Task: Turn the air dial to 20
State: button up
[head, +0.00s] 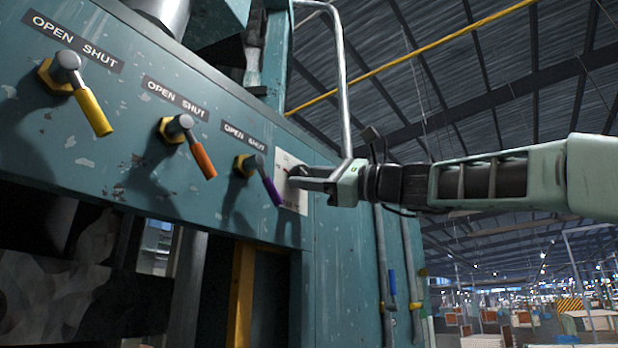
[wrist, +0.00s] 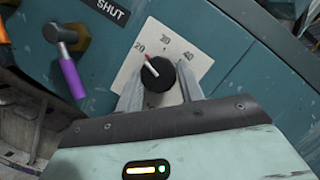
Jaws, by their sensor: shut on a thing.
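The air dial is a black round knob (wrist: 160,77) with a red-and-white pointer, on a white plate (wrist: 205,45) marked 20, 30 and 40. In the wrist view the pointer aims up-left, at or very near the 20 mark. My gripper (wrist: 159,80) is shut on the knob, one finger on each side. The lower part of the knob and plate is hidden by the fingers and gripper body. In the head view the plate (head: 284,160) shows behind my gripper (head: 291,178), and the knob is mostly hidden.
Levers with yellow (head: 93,112), orange (head: 203,160) and purple (head: 272,190) handles stick out from the teal panel left of the dial. The purple handle (wrist: 72,78) is close to my gripper. A vertical metal pipe (head: 344,90) rises beyond the dial.

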dwell(0.4)
jog(key=o, duration=1)
jog(key=shift+b+v, duration=4.1)
jog(key=shift+v, duration=4.6)
jog(key=shift+w, duration=0.1)
